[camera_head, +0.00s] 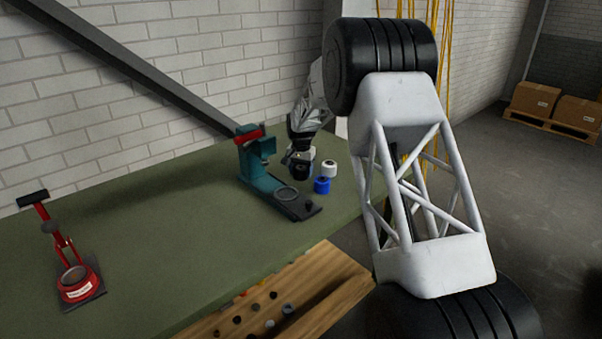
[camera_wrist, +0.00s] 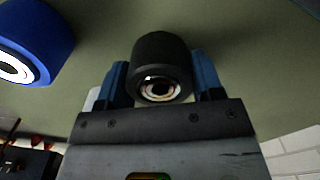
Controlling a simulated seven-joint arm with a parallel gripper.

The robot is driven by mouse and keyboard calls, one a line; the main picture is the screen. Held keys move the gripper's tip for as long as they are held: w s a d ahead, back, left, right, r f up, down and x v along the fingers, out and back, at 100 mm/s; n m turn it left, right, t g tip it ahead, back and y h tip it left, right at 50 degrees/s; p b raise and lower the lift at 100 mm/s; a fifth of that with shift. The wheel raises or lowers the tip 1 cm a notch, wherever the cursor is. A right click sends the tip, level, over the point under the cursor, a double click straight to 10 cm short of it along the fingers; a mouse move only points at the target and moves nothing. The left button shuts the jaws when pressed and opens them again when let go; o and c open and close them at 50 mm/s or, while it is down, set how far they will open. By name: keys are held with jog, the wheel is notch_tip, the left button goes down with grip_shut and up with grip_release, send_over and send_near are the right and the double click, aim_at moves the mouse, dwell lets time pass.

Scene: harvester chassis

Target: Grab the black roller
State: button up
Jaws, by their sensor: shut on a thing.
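The black roller (camera_wrist: 162,60) is a short dark cylinder with a pale metal bearing in its near end. In the wrist view it sits between the two blue fingers of my gripper (camera_wrist: 162,82), which is shut on it, one finger on each side. In the head view the black roller (camera_head: 301,168) is small, beside my gripper (camera_head: 297,158), at the far side of the green table. A gap between the roller and the table cannot be made out.
A blue roller (camera_head: 322,185) and a white roller (camera_head: 329,168) stand close to the right. A teal press (camera_head: 262,175) stands just left. A red tool (camera_head: 77,283) is at the table's left. The green table (camera_head: 150,230) is clear between them. A white truss chassis (camera_head: 425,270) with black wheels stands right.

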jog(key=shift+r, duration=0.15)
jog(key=shift+r, duration=4.9)
